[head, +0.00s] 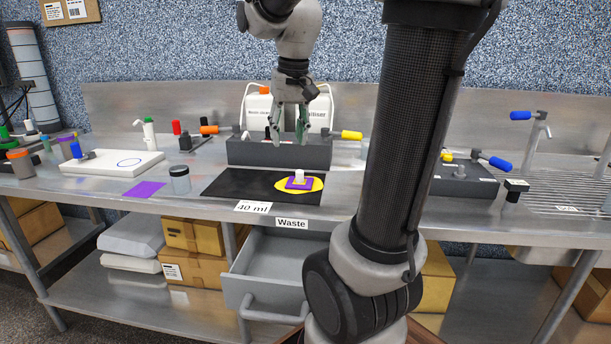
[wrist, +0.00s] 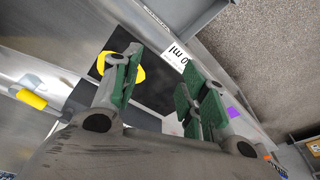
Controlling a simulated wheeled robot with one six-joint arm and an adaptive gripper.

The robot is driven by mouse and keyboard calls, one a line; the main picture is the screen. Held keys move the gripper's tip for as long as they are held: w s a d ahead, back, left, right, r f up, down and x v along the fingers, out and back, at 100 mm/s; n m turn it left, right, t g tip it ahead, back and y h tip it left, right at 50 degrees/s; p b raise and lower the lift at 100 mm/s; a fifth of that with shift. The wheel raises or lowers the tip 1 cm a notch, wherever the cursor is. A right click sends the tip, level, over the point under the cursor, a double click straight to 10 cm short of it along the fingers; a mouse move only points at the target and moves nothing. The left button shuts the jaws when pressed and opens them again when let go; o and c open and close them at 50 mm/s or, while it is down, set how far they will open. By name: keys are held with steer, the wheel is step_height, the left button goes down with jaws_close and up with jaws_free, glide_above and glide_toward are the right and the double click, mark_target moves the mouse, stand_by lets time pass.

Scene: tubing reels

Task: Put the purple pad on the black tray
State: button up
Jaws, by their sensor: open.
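A flat purple square (head: 144,189) lies on the bench left of the black tray; it also shows in the wrist view (wrist: 233,112). A second purple piece (head: 292,186) lies on a yellow disc (head: 317,185) with a small white object (head: 299,175) on top. The disc sits on the right part of the flat black tray (head: 235,185). The tray also shows in the wrist view (wrist: 155,100), where a finger partly hides the yellow disc (wrist: 137,72). My gripper (head: 289,132) is open and empty, above and behind the tray; its fingers show in the wrist view (wrist: 160,75).
A lidded jar (head: 180,182) stands between the purple square and the tray. A dark grey block (head: 245,153) stands behind the tray, with white bottles (head: 258,108) behind it. A white board (head: 112,163) lies at left. An open drawer (head: 270,275) juts out below the bench edge.

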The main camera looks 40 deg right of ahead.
steer(key=s+a+f+n+t, duration=0.1)
steer(key=s+a+f+n, duration=0.1)
steer(key=s, duration=0.5)
steer(key=s+a+f+n+t, duration=0.1)
steer(key=s+a+f+n, duration=0.1)
steer(key=s+a, duration=0.2)
steer(key=s, duration=0.3)
steer(key=shift+a+f, duration=0.2)
steer(key=shift+f, duration=0.1)
